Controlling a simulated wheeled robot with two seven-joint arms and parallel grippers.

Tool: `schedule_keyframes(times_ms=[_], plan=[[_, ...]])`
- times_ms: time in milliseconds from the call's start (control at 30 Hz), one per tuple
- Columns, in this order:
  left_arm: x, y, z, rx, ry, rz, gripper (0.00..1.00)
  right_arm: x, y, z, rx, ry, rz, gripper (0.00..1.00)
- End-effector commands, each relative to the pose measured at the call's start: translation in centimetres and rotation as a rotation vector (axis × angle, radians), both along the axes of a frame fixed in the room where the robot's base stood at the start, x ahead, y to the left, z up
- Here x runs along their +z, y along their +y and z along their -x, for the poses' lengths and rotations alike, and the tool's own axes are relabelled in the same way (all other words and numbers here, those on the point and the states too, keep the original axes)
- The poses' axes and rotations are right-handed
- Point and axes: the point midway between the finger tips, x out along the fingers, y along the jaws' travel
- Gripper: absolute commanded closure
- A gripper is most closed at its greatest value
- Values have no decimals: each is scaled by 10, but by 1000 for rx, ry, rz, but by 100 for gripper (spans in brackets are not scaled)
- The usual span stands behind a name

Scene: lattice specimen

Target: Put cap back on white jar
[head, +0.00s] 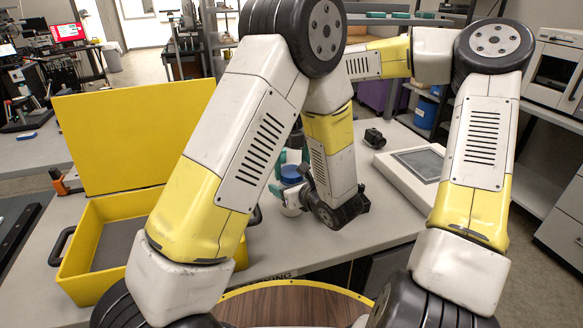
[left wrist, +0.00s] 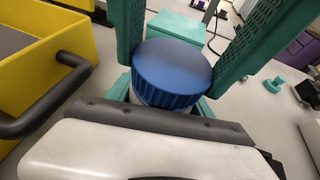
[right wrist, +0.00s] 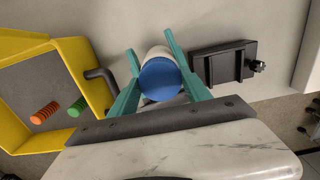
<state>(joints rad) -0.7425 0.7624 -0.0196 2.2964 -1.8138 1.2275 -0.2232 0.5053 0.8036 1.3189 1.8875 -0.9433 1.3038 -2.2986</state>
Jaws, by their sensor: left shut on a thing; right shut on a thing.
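The round blue cap (left wrist: 172,72) sits over the white jar (left wrist: 152,97), level as far as the left wrist view shows. I cannot tell whether it is seated or only just above the rim. My left gripper is shut on the jar body below the cap, its teal fingers largely hidden. My right gripper (right wrist: 160,85) comes from above, its teal fingers on either side of the blue cap (right wrist: 160,79). The white jar (right wrist: 157,52) shows behind the cap there. In the head view the cap (head: 291,174) is partly hidden among teal fingers.
An open yellow case (head: 85,265) with a dark handle stands close on the left. A small black device (head: 374,137) and a pale flat instrument with a dark screen (head: 418,164) are to the right.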

Motion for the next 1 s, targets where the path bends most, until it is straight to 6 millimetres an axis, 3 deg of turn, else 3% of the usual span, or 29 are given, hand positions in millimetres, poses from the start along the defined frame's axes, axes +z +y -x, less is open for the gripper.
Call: schedule_keyframes(times_ms=[300, 533, 567, 667, 1000], plan=[[0, 0, 0, 0, -1, 0, 100, 0, 0, 0, -278, 2, -4, 92], [0, 0, 0, 0, -1, 0, 100, 0, 0, 0, -286, 3, -7, 92], [0, 0, 0, 0, -1, 0, 100, 0, 0, 0, -285, 2, -6, 42], [0, 0, 0, 0, -1, -1, 100, 0, 0, 0, -285, 2, -6, 22], [0, 0, 0, 1, -1, -1, 100, 5, -1, 0, -284, 1, -5, 22]])
